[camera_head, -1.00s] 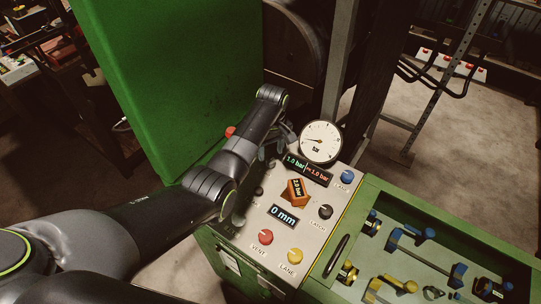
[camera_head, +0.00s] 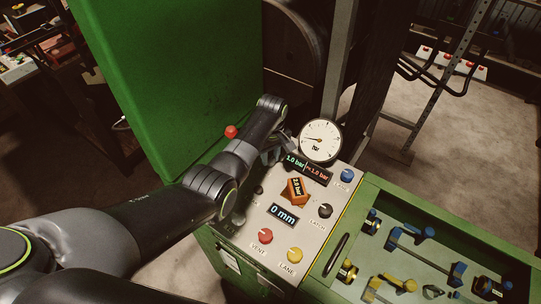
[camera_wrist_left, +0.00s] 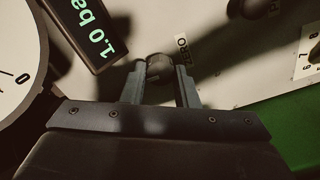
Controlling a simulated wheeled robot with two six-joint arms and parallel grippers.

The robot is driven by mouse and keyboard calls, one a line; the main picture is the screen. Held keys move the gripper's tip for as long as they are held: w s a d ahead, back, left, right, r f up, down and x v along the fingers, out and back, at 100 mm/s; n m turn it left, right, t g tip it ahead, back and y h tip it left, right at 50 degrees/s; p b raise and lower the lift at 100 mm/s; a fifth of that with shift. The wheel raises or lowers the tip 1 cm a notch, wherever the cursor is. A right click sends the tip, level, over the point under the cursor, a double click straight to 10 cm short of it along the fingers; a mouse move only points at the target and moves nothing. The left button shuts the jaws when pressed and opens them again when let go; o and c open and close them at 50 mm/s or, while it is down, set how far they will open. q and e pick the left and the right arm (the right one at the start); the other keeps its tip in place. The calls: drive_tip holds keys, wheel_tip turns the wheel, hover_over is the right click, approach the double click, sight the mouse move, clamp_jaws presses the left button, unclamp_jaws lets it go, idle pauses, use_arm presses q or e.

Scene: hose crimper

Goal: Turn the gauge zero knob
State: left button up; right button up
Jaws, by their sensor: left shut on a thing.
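The zero knob (camera_wrist_left: 159,68) is small, round and dark, and sits on the pale panel beside the label ZERO in the left wrist view. My left gripper (camera_wrist_left: 160,75) is shut on it, one finger on each side. In the head view my left gripper (camera_head: 272,150) is over the far left of the panel (camera_head: 290,256), beside the round gauge (camera_head: 321,141), and my arm hides the knob there. My right gripper is not in view.
The panel carries a display reading 1.0 bar (camera_head: 307,170), a red vent knob (camera_head: 265,236), a yellow lane knob (camera_head: 295,255), a black latch knob (camera_head: 325,211) and a blue knob (camera_head: 347,175). A green tray (camera_head: 452,226) of fittings stands to the right.

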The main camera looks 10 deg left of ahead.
use_arm(q)
drive_tip(key=shift+m, duration=0.3)
drive_tip(key=shift+r+m+p, duration=0.15)
drive_tip(key=shift+m+p, duration=0.55)
drive_tip(key=shift+m, duration=0.2)
drive_tip(key=m+p, duration=0.1)
drive_tip(key=m, duration=0.2)
drive_tip(key=shift+m, duration=0.3)
drive_tip(key=m+p, duration=0.1)
drive_tip(key=m, duration=0.2)
drive_tip(key=shift+m, duration=1.4)
drive_tip(key=o, duration=1)
